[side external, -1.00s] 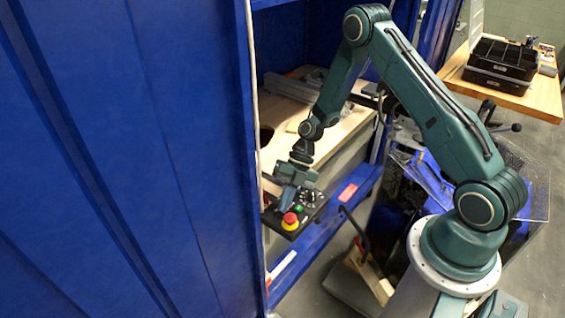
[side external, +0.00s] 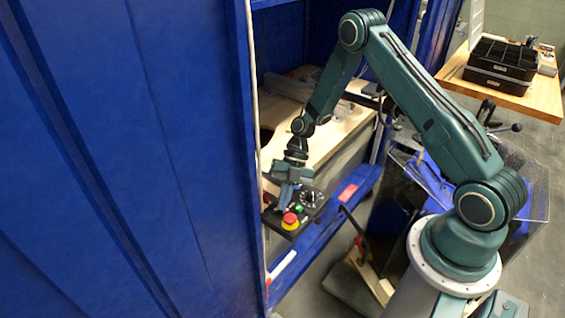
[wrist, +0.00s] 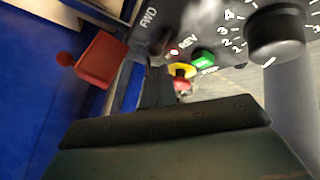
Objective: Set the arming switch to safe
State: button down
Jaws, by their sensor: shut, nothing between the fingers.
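A black control box (side external: 317,210) stands inside the blue frame in the side view. The wrist view shows its panel with FWD and REV lettering, a black knob (wrist: 275,35) on a numbered dial, a green button (wrist: 203,59) and a red-and-yellow stop button (wrist: 182,82). A red piece (wrist: 98,60) with a small rounded end juts out at the panel's left edge. I cannot tell for sure which part is the arming switch, and no SAFE lettering is readable. My gripper (side external: 283,205) points down over the box's left part, shut and empty; contact cannot be made out.
The stop button (side external: 290,220) stands up close to my fingers. A tall blue panel (side external: 120,160) fills the left. A wooden shelf (side external: 335,138) lies behind the box. A clear-sided tank (side external: 500,190) and a bench with black trays (side external: 500,65) are at the right.

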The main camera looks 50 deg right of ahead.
jog(key=shift+w+g, duration=0.1)
jog(key=shift+g, duration=0.2)
jog(key=shift+w+g, duration=0.2)
jog(key=shift+g, duration=0.2)
jog(key=shift+w+r, duration=0.1)
jog(key=shift+w, duration=0.4)
jog(key=shift+w+r, duration=0.3)
jog(key=shift+w, duration=0.25)
jog(key=shift+w+d+r, duration=0.1)
jog(key=w+d+r, duration=0.5)
jog(key=shift+w+d+r, duration=0.15)
jog(key=shift+d+r, duration=0.2)
dwell(0.4)
